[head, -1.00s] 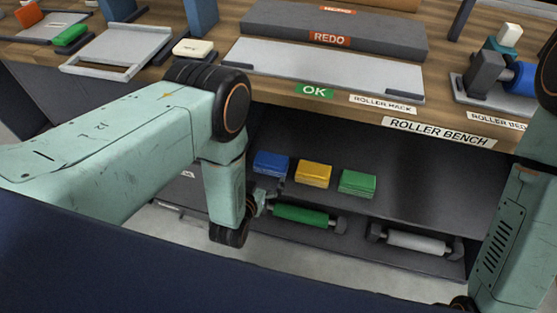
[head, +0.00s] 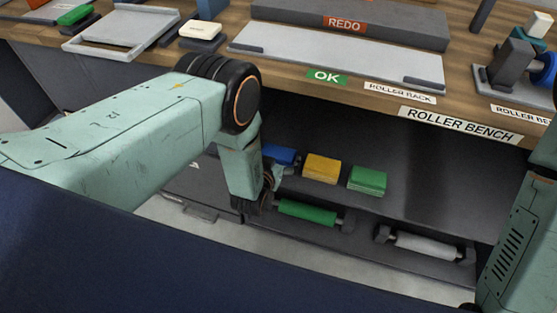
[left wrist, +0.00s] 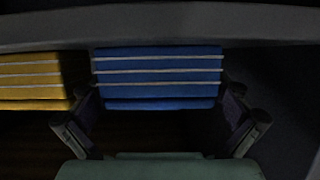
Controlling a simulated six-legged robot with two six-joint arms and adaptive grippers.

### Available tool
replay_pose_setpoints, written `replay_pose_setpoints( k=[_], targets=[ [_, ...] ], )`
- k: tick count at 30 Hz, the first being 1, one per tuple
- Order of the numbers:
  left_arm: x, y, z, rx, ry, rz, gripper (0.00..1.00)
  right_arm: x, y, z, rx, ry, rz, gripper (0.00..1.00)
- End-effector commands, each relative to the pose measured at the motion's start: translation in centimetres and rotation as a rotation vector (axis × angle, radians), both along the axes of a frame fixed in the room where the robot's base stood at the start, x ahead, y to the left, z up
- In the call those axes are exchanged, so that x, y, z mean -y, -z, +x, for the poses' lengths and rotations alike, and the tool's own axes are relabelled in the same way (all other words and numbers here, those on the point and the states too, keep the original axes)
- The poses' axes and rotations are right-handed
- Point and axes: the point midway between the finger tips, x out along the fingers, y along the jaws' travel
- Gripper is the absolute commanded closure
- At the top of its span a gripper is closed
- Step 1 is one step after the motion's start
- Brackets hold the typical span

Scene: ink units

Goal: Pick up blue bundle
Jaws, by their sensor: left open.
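The blue bundle (head: 281,155) lies on the shelf under the bench, partly hidden behind my left wrist in the head view. In the left wrist view the blue bundle (left wrist: 158,72) faces me, crossed by pale bands. My left gripper (left wrist: 160,98) is open, with one finger at each side of the bundle's near part. No clear grip on it shows. In the head view my left gripper (head: 281,171) is small and partly hidden by its own wrist. My right arm stands at the right edge; its gripper is not visible.
A yellow bundle (head: 321,168) lies close beside the blue one, with a green bundle (head: 367,180) further right. A green roller (head: 307,212) and a grey roller (head: 424,246) sit lower in front. The bench top (head: 300,88) overhangs the shelf.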

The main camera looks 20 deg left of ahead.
Motion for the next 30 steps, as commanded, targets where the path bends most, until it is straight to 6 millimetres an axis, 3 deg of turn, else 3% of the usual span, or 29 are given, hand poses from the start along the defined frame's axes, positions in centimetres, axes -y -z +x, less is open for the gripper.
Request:
replay_pose_setpoints(
  k=[4,19,26,30],
  targets=[
    [0.1,-0.1,0.1,0.001,0.000,0.000,0.00,0.0,-0.1,0.0,0.000,0.000,0.000,0.60],
    [0.1,0.0,0.1,-0.001,0.001,0.001,0.42,0.0,-0.1,0.0,0.000,0.000,0.000,0.60],
    [0.1,-0.2,0.1,-0.001,0.001,0.001,0.42,0.0,-0.2,0.0,0.000,0.000,0.000,0.60],
    [0.1,-1.9,0.2,0.001,0.001,0.001,0.42,0.0,-1.0,0.0,0.000,0.000,0.000,0.60]
  ],
)
